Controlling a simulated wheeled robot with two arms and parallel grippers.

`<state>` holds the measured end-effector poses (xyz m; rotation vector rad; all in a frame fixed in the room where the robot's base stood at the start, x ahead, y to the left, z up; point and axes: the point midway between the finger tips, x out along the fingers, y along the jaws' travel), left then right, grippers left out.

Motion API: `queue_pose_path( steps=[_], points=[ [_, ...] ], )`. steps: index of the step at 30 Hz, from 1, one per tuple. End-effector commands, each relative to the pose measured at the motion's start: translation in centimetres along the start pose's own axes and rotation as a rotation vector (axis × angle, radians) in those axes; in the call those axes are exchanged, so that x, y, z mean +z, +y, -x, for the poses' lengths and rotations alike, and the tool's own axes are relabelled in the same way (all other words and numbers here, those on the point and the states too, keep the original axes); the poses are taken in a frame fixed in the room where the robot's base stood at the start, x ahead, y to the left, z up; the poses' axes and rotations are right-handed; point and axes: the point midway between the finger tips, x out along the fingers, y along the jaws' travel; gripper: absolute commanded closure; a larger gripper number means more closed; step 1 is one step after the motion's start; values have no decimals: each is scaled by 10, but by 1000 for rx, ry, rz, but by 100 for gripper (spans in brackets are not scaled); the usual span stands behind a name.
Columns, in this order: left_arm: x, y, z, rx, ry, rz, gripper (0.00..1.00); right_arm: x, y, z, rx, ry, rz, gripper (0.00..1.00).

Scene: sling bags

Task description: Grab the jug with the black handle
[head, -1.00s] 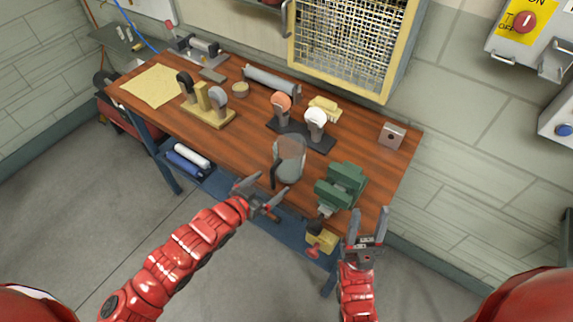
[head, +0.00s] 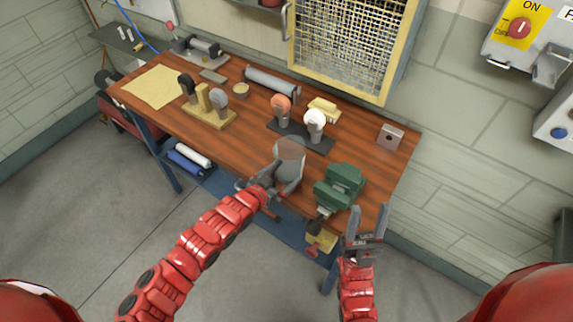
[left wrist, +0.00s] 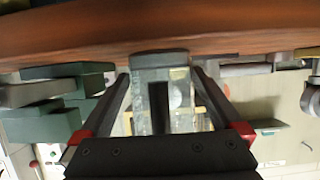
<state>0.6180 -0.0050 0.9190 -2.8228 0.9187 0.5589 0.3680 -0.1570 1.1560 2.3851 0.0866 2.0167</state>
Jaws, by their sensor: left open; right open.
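The clear grey jug (head: 290,156) stands upright near the front edge of the workbench. Its black handle is mostly hidden behind my left gripper in the head view. My left gripper (head: 268,181) is open at the jug's handle side. In the left wrist view the jug (left wrist: 180,88) appears between the two spread fingers, upside down in the picture, with the dark handle (left wrist: 158,110) facing the palm. Whether a finger touches the jug cannot be told. My right gripper (head: 370,212) is open and empty by the front right corner of the bench.
A green vise (head: 340,184) stands just right of the jug. Behind the jug, a dark stand holds an orange-topped piece (head: 281,103) and a white-topped piece (head: 315,120). The wooden bench top (head: 240,143) is clear left of the jug.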

Motion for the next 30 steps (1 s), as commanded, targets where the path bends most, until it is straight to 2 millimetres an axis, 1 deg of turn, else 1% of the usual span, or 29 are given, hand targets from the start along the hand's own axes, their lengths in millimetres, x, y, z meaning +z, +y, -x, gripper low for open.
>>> queue_pose_path(
  steps=[2, 3, 5, 6, 8, 9, 11, 15, 25, 28, 30],
  points=[
    [0, 0, 0, 0, 0, 0, 0, 0, 0, 0, 0, 0, 0, 50],
    [0, 0, 0, 0, 0, 0, 2, 0, 0, 0, 0, 0, 0, 50],
    [0, 0, 0, 0, 0, 0, 13, 0, 0, 0, 0, 0, 0, 50],
    [0, 0, 0, -1, 0, 0, 20, 0, 0, 0, 0, 0, 0, 50],
    [0, 0, 0, -1, -1, 0, 31, 0, 0, 0, 0, 0, 0, 50],
    [0, 0, 0, -1, -1, 0, 38, 0, 0, 0, 0, 0, 0, 50],
    [0, 0, 0, -1, -1, 0, 49, 0, 0, 0, 0, 0, 0, 50],
    [0, 0, 0, -1, -1, 1, 74, 0, 0, 0, 0, 0, 0, 50],
    [-3, -1, 1, -1, 0, 1, 74, 0, 0, 2, 0, 0, 0, 50],
    [-8, -2, 4, -2, -1, 3, 74, 1, 0, 4, 0, 0, 0, 50],
    [-17, -2, 7, -2, 3, 1, 74, 1, 0, 7, 0, 0, 0, 50]
  ],
)
